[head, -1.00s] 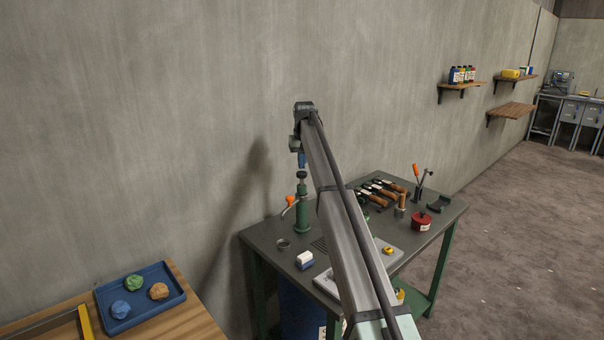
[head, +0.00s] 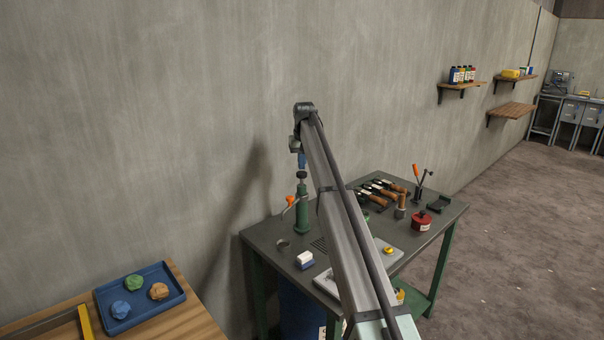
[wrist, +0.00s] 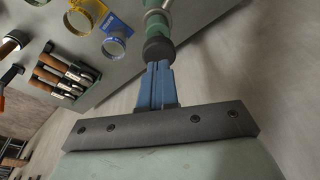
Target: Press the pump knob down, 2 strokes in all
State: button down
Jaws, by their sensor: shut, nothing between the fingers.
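A green pump (head: 302,214) stands upright on the dark workbench (head: 268,235), with an orange-tipped spout at its left side. Its dark knob (head: 301,175) is at the top. My gripper (head: 302,164) is blue and shut, pointing down just above the knob. In the wrist view my shut gripper (wrist: 157,66) has its fingertips at the dark knob (wrist: 158,48), with the green pump body (wrist: 158,24) beyond. They look touching or very nearly so; I cannot tell which.
The bench also holds a white and blue block (head: 305,260), a row of wooden-handled tools (head: 380,190), a red pot (head: 421,221) and a yellow button (head: 388,250). A blue tray (head: 140,297) with three lumps sits on a wooden table at lower left. The wall is close behind the pump.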

aim_at(302, 172)
jog(key=shift+f, duration=0.25)
jog(key=shift+f, duration=0.4)
jog(key=shift+f, duration=1.3)
jog(key=shift+r, duration=2)
jog(key=shift+f, duration=0.2)
